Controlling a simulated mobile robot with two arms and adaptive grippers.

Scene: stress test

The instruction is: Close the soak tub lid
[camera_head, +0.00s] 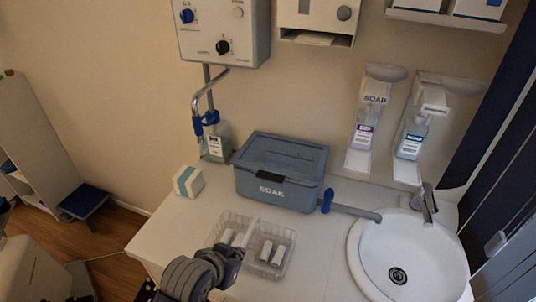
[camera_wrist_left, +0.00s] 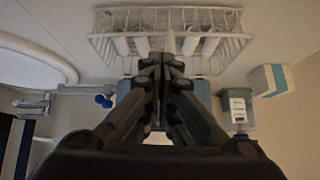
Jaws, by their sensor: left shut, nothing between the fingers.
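The blue-grey soak tub (camera_head: 278,193) stands on the white counter against the wall, with "SOAK" on its front. Its lid (camera_head: 285,153) lies across the top and looks down on the rim; I cannot tell whether it is fully seated. A dark latch (camera_head: 268,175) shows at the front edge. My left gripper (camera_head: 236,252) is shut and empty, in front of the tub and over the left part of the wire basket. In the left wrist view my fingers (camera_wrist_left: 163,62) are together and hide most of the tub (camera_wrist_left: 203,94). My right gripper is not in view.
The white wire basket (camera_head: 291,262) with several white rolls is in front of the tub. A blue-white box (camera_head: 188,181) and a bottle (camera_head: 216,143) are to the left. A blue-handled tool (camera_head: 327,201) and the sink (camera_head: 438,258) are to the right.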

